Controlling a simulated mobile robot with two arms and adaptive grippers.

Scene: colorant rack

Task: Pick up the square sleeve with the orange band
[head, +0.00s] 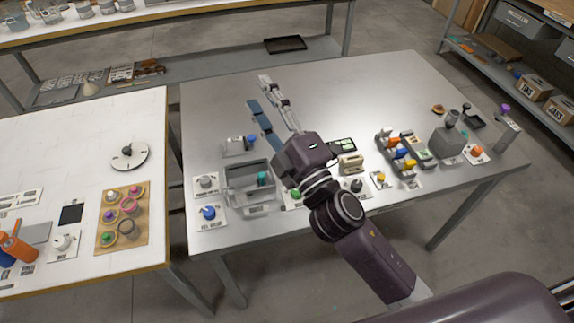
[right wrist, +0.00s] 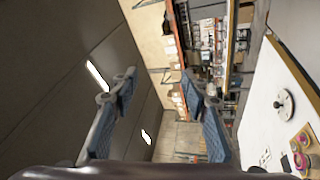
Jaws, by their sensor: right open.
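I cannot surely pick out the square sleeve with the orange band in the head view; the small items are too small to tell, and my right arm hides part of the table front. Small orange parts show on a card (head: 475,151) at the right and among the colored pieces in a rack (head: 384,142). My right gripper (head: 258,91) is open and empty above the grey table (head: 360,90), its fingers pointing to the back left. In the right wrist view its two blue-padded fingers (right wrist: 157,80) stand apart with nothing between them. My left gripper is not in view.
A grey bin (head: 233,182) and small items on cards line the front left of the grey table. A grey box (head: 447,141) and a post with a purple top (head: 506,122) stand right. The back is clear. A white table (head: 60,135) is at left.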

